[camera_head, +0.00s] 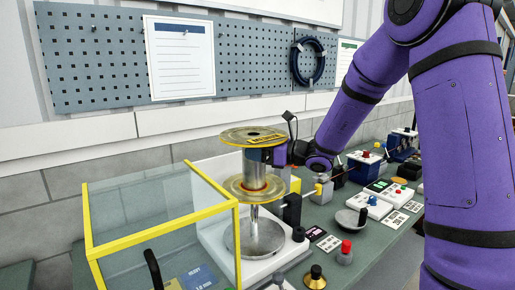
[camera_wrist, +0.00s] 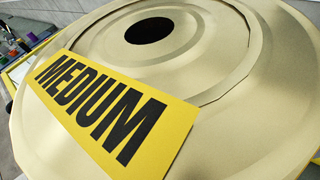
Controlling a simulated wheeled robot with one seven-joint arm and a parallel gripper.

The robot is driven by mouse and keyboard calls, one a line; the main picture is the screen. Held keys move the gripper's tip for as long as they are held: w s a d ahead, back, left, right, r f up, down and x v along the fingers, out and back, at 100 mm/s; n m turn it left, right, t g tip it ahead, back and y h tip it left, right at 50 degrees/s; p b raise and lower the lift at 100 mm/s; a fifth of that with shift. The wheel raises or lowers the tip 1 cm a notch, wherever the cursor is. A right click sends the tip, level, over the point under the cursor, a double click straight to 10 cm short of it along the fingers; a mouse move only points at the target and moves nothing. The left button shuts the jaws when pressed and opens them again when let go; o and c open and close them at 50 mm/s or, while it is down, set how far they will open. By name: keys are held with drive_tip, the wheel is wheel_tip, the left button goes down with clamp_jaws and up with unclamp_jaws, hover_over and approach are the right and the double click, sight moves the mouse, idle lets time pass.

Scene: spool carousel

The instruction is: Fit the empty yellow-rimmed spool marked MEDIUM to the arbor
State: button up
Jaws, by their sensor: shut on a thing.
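The empty spool (camera_head: 253,137) has two yellow-gold flanges and a pale bare core. It is upright, and my gripper (camera_head: 275,155) is shut on it at the right side of its upper flange. In the wrist view its top flange (camera_wrist: 265,100) fills the picture, with a yellow MEDIUM label and a dark centre bore. The arbor (camera_head: 254,216) is a thin upright metal post on a round plate (camera_head: 262,240). The spool hangs over it, its lower flange well above the plate. I cannot tell whether the post's tip has entered the bore; none shows in the bore's top opening.
A clear box with yellow edges (camera_head: 163,240) stands close at the left front. A black post (camera_head: 292,210) stands right of the plate. Knobs, including a red one (camera_head: 346,247), and small control boxes (camera_head: 368,204) crowd the bench to the right. A pegboard (camera_head: 110,55) hangs behind.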

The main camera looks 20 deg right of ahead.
sight(258, 168)
drive_tip(key=shift+f, duration=3.15)
